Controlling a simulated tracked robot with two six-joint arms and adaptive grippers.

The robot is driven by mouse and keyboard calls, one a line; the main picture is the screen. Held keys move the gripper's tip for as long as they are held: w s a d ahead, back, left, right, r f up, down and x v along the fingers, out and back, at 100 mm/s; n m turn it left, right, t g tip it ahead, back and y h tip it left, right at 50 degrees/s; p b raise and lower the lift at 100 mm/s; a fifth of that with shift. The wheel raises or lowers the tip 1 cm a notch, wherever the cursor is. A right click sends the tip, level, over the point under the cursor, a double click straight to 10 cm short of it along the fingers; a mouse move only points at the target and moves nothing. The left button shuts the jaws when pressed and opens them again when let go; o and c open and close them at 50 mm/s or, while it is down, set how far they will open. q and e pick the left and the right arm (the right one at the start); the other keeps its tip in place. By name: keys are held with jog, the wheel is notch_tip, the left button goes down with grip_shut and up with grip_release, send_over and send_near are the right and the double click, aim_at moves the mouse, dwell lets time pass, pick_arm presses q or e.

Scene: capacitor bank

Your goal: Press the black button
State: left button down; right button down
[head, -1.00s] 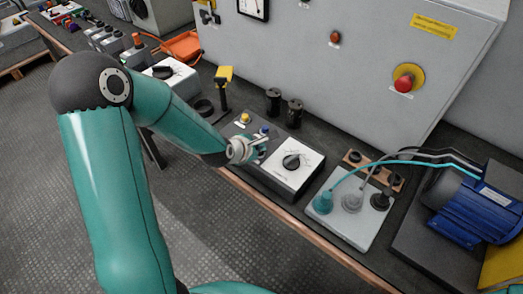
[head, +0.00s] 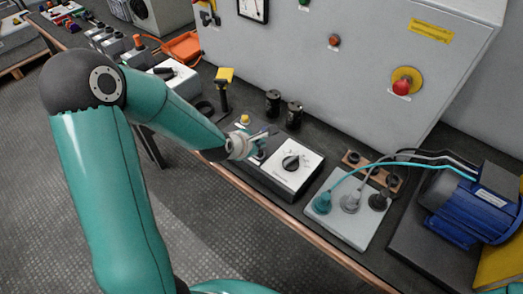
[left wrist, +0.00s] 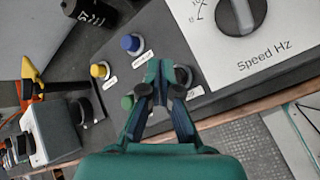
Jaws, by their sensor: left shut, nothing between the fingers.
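The black button (left wrist: 183,74) is a dark round cap on the sloped control box, just right of my fingertips in the left wrist view. In the head view my gripper hides it. My left gripper (left wrist: 160,68) is shut and empty, its tips over the button panel; it shows in the head view (head: 266,137) over the same box. Whether the tips touch the panel I cannot tell. Beside them are a blue button (left wrist: 131,43), a yellow button (left wrist: 99,70) and a green button (left wrist: 127,102), the green one left of the fingers. My right gripper is not in view.
The speed knob (head: 291,163) sits on a white plate right of the buttons. A yellow-topped handle (head: 224,77) and two black cylinders (head: 273,103) stand behind. A socket plate (head: 343,222) with cables and a blue motor (head: 474,205) lie to the right.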

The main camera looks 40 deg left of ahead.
pick_arm(q)
jog(key=shift+r+p, duration=1.45)
jog(key=shift+r, duration=1.1)
jog(key=shift+f, duration=0.1)
